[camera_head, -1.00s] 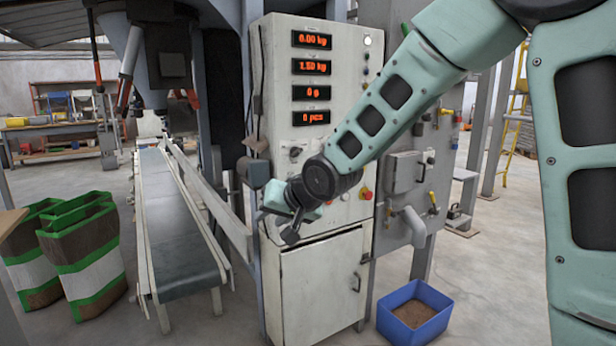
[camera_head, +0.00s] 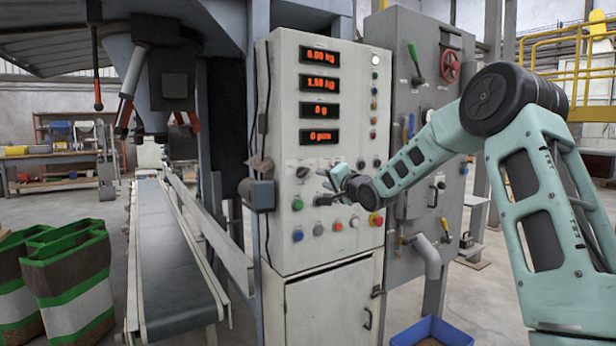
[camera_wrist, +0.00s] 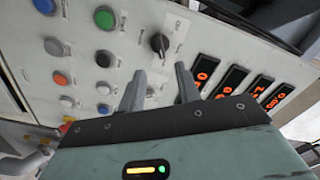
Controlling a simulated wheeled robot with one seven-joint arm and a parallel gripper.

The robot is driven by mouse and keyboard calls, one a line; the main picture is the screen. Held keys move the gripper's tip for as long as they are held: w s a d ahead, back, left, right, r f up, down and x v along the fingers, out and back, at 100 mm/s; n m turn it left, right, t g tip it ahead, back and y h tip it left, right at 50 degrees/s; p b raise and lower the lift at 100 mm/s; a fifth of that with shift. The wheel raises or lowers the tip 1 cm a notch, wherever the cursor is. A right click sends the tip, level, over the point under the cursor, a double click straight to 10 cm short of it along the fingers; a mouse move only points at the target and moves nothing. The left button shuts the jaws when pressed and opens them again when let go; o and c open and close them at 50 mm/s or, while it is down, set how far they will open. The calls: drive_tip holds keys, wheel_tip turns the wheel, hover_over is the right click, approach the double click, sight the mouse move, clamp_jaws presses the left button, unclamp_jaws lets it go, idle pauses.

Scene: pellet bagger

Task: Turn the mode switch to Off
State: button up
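A black rotary knob (camera_head: 302,172), which looks like the mode switch, is on the pale control panel below the red displays. It also shows in the wrist view (camera_wrist: 159,43), beyond my fingertips; its label is too small to read. My gripper (camera_head: 321,187) is in front of the panel, just right of and a little below the knob in the head view. In the wrist view my gripper (camera_wrist: 160,84) has its two fingers apart with nothing between them. The knob shows beyond the gap, and the fingers look clear of it.
A red emergency button (camera_head: 376,219) is at the right. A grey box (camera_head: 258,195) juts out left of the panel. A conveyor (camera_head: 172,255) stands further left.

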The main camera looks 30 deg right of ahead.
sight(305, 174)
drive_tip(key=w, duration=1)
drive_tip(key=shift+a+p, duration=0.2)
drive_tip(key=shift+p, duration=0.15)
clamp_jaws()
